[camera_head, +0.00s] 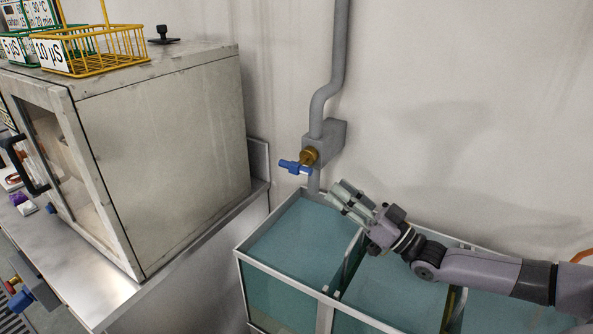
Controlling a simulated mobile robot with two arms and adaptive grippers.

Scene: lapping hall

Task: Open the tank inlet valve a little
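The tank inlet valve is a brass body (309,156) with a blue lever handle (295,167), on a grey box at the foot of the wall pipe. The lever points left and toward me, across the pipe. The pipe stub below leads down to the back of the left tank compartment (299,240). My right gripper (338,191) reaches in from the right over the tank. Its light grey fingers point up and left, to the right of and below the lever, apart from it. Nothing shows between them, but their gap is unclear. My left gripper is not in view.
The divided tank (243,253) holds blue-green liquid. A metal cabinet (170,160) with a glass door stands on a steel bench at left, with yellow (105,64) and green wire baskets on top. Wall behind the valve is bare.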

